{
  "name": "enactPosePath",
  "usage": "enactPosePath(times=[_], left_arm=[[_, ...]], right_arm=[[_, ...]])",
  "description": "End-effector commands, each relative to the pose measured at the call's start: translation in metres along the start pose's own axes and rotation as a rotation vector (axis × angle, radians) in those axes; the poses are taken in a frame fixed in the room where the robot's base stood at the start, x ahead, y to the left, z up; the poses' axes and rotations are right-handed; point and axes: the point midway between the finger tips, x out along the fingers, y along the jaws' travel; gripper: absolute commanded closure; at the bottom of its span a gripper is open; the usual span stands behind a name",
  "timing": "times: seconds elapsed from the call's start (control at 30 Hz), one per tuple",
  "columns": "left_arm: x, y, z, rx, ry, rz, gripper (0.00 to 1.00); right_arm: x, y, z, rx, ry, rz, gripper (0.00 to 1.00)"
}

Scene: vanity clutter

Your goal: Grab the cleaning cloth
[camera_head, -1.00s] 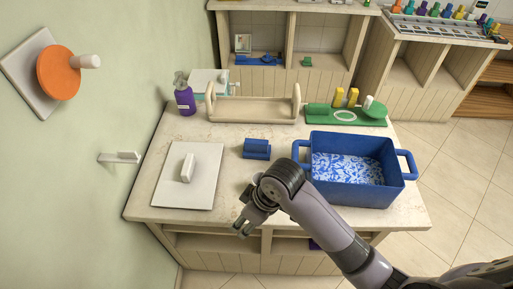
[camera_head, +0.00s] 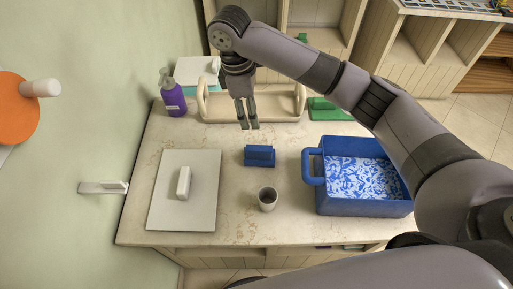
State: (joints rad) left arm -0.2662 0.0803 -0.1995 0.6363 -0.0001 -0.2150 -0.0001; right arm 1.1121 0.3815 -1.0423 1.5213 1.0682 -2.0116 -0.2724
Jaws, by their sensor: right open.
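I cannot identify the cleaning cloth with certainty. A blue-and-white patterned surface (camera_head: 362,178) lies inside the blue bin (camera_head: 360,208) on the right of the counter; I cannot tell whether it is cloth. A small blue block-like object (camera_head: 259,155) sits at the middle of the counter. My right gripper (camera_head: 248,127) points down, open and empty, in front of the beige tray and behind the small blue object, apart from it. My right arm hides part of the counter's back right. My left gripper is not in view.
A purple pump bottle (camera_head: 173,97) and a beige handled tray (camera_head: 285,104) stand at the back. A white board with a handle (camera_head: 200,205) lies at left. A grey cup (camera_head: 267,198) stands near the front. A wall borders the left side.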

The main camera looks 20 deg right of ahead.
Motion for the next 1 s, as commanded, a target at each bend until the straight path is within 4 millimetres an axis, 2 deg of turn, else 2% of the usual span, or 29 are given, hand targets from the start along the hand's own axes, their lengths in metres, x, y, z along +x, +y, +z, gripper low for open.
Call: enactPosePath(times=[0.03,0.1,0.2,0.27,0.33,0.43,0.53,0.63,0.77,1.0], left_arm=[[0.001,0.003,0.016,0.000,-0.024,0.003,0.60],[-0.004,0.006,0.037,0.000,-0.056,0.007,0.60],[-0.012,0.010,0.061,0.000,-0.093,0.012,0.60],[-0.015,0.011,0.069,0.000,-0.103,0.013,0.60],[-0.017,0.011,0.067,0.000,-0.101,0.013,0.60],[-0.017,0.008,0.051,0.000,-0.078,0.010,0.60],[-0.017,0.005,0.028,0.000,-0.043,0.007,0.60],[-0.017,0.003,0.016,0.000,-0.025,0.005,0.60],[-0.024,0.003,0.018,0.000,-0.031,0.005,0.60],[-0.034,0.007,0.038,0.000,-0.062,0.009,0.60]], right_arm=[[0.014,-0.002,0.000,0.000,-0.001,-0.007,0.55],[0.027,-0.002,0.001,0.000,-0.002,-0.005,0.55],[0.048,-0.001,0.001,0.001,-0.002,-0.004,0.55],[0.061,-0.001,0.001,0.001,-0.001,-0.003,0.55],[0.075,-0.001,0.001,0.001,-0.002,-0.003,0.55],[0.091,-0.001,0.000,0.001,0.000,-0.002,0.55],[0.100,-0.001,0.000,0.001,0.001,0.000,0.55],[0.105,-0.001,-0.001,0.001,0.002,0.001,0.55],[0.118,-0.003,0.001,0.001,-0.002,-0.003,0.55],[0.151,-0.004,0.000,0.001,0.001,0.001,0.55]])
